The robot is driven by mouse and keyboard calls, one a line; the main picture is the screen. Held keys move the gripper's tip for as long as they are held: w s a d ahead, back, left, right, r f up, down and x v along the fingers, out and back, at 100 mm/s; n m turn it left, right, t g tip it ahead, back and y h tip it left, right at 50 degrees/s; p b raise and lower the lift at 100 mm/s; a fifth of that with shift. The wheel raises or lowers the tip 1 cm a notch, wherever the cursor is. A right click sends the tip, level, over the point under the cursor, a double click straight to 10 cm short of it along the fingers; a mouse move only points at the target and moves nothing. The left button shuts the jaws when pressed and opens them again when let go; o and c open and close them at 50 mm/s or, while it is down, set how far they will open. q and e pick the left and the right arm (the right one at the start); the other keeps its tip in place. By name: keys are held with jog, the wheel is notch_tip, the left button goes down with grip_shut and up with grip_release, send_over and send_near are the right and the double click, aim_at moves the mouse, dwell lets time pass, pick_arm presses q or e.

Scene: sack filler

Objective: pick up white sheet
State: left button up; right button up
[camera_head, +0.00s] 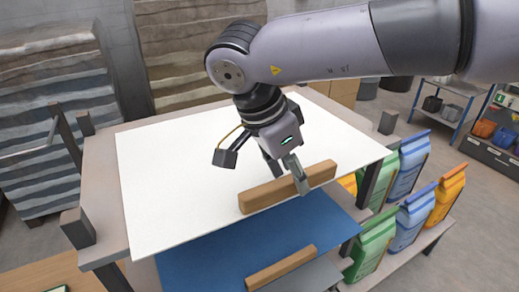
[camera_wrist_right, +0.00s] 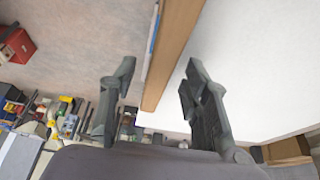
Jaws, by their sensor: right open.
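A large white sheet (camera_head: 165,170) lies flat on the table and fills the right of the right wrist view (camera_wrist_right: 260,70). A wooden bar (camera_head: 258,198) lies on its front edge, and it also shows in the right wrist view (camera_wrist_right: 172,50). My right gripper (camera_head: 288,178) is open and points down at the bar. One finger shows in front of the bar and the other behind it. In the right wrist view the bar's line runs between the open fingers (camera_wrist_right: 160,68). Contact cannot be told. My left gripper is not in view.
A blue sheet (camera_head: 215,255) lies lower in front, with a second wooden bar (camera_head: 280,268) on it. Upright posts (camera_head: 78,228) stand at the table's corners. Filled bags (camera_head: 408,165) stand on a shelf at the right. Stacked sacks (camera_head: 50,120) stand at the back left.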

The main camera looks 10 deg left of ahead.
jog(key=shift+f, duration=0.1)
jog(key=shift+a, duration=0.1)
jog(key=shift+c, duration=0.8)
grip_shut()
